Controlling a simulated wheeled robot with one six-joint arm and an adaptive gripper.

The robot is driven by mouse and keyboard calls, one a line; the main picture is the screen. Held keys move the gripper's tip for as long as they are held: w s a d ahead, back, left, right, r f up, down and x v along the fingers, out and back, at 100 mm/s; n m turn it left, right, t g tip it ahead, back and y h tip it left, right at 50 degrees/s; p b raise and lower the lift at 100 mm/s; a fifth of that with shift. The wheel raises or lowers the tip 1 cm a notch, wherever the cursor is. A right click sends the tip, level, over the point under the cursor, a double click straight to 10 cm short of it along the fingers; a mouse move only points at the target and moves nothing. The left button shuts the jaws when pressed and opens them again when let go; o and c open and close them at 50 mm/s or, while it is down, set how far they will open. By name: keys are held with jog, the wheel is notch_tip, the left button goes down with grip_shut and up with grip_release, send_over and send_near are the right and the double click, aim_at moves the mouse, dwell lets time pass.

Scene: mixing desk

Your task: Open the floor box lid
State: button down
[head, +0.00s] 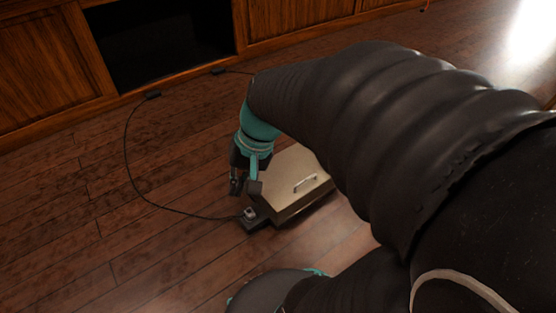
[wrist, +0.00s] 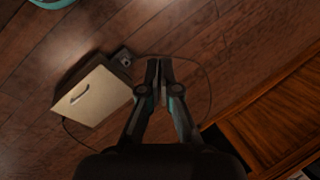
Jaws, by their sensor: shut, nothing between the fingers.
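The floor box (head: 287,207) is a low box on the wooden floor with a pale beige lid (head: 290,172) that lies closed. A small metal handle (head: 305,183) sits on the lid. In the wrist view the lid (wrist: 98,97) and its handle (wrist: 79,97) show to the left of my gripper (wrist: 160,64). My gripper is shut and empty, with its fingers pointing down. In the head view my gripper (head: 244,188) is just left of the box, near its left edge, and not on the handle. My arm hides part of the box's far right side.
A small dark socket unit (head: 250,222) sits at the box's front left corner. A black cable (head: 140,183) loops from it across the floor to the wooden cabinet (head: 45,70) at the back.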

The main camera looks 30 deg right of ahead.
jog(key=w+d+f+m+y+b, duration=0.2)
jog(key=w+d+f+m+y, duration=0.25)
jog(key=w+f+m, duration=0.35)
jog(key=m+t+h+b, duration=0.6)
jog(key=m+t, duration=0.9)
jog(key=m, duration=0.7)
send_near(303, 191)
jog(key=shift+h, duration=0.45)
jog(key=w, duration=0.3)
jog(key=w+a, duration=0.1)
jog(key=w, duration=0.5)
jog(key=shift+w+a+r, duration=0.2)
jog(key=shift+w+r, duration=0.1)
jog(key=shift+w, duration=0.1)
